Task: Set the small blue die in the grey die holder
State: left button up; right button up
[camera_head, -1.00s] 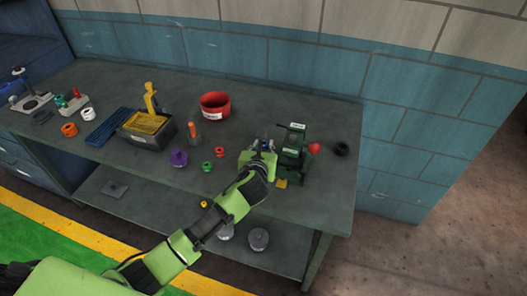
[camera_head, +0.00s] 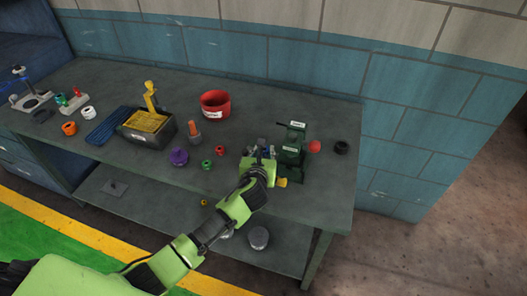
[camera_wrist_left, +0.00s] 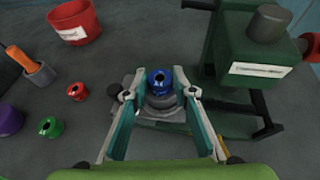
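The small blue die (camera_wrist_left: 158,82) stands upright at the grey die holder (camera_wrist_left: 162,102), whose round grey top shows just below it in the left wrist view. I cannot tell how deep it sits. My left gripper (camera_wrist_left: 160,93) is open, with one finger on each side of the die and a visible gap to both. In the head view the left gripper (camera_head: 262,152) is beside the green press (camera_head: 292,152) and largely hides the die and holder. My right gripper is not in view.
The green press stands close to the right of the gripper. Red (camera_wrist_left: 76,91), green (camera_wrist_left: 51,128) and purple (camera_head: 179,157) dies stand to the left. A red bin (camera_head: 215,104) is behind. A dark ring (camera_head: 341,148) lies at the right end of the bench.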

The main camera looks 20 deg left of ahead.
pick_arm(q)
jog(key=shift+o, duration=0.6)
jog(key=shift+s+f, duration=0.2)
jog(key=shift+f, duration=0.35)
jog(key=shift+w+r, duration=0.2)
jog(key=shift+r, duration=0.55)
jog(key=v, duration=1.2)
jog(key=shift+r, duration=0.2)
